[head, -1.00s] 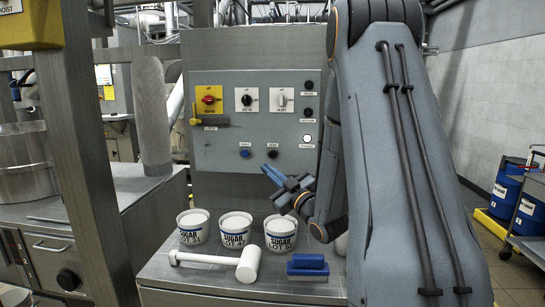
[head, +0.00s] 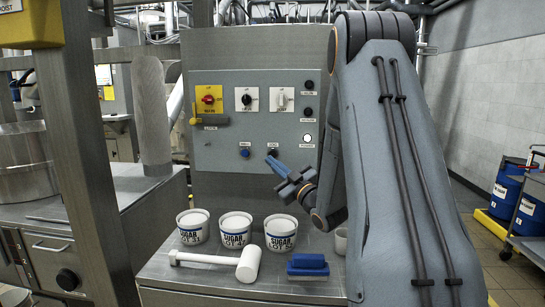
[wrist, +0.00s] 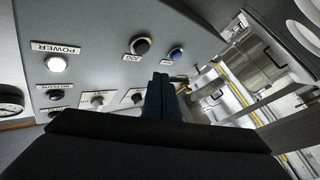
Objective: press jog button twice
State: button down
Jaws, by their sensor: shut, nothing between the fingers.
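The grey control panel (head: 225,131) stands upright behind the bench. Low on it are a blue button (head: 245,153) and a dark button (head: 272,151) to its right. In the wrist view, turned about upside down, the label by the dark button (wrist: 140,45) seems to read JOG, and the blue button (wrist: 176,54) is beside it. My gripper (head: 271,161) is shut and empty, its blue fingertips just below the dark button in the head view. In the wrist view the fingertips (wrist: 161,77) appear below and between the two buttons, apart from both. The remaining distance to the panel is unclear.
A lit white POWER lamp (head: 307,138), a yellow-red switch (head: 208,99) and two knobs are on the panel. Below, the bench holds several sugar tubs (head: 235,230), a white mallet (head: 247,264) and a blue brush (head: 307,264). A steel post (head: 84,150) stands left.

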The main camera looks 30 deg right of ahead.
jog(key=shift+w+d+b, duration=0.3)
jog(key=shift+w+d, duration=0.25)
jog(key=shift+w, duration=0.25)
jog(key=shift+w+d+b, duration=0.25)
jog(key=shift+w+d, duration=0.25)
jog(key=shift+w, duration=0.25)
dwell(0.9)
jog(key=shift+w+d, duration=0.25)
jog(key=shift+w, duration=0.1)
jog(key=shift+w+d+b, duration=0.2)
jog(key=shift+w+b, duration=0.15)
jog(key=shift+b, duration=0.1)
dwell(0.6)
jog(key=shift+s+a, duration=0.1)
jog(key=shift+s, duration=0.05)
jog(key=shift+s+a, duration=0.35)
jog(key=shift+s, duration=0.2)
jog(key=shift+s+a+p, duration=0.2)
jog(key=shift+s+a, duration=0.5)
jog(key=shift+s, duration=0.35)
jog(key=shift+s+a+p, duration=0.2)
jog(key=shift+s+a, duration=0.5)
jog(key=shift+s, duration=0.35)
dwell(1.3)
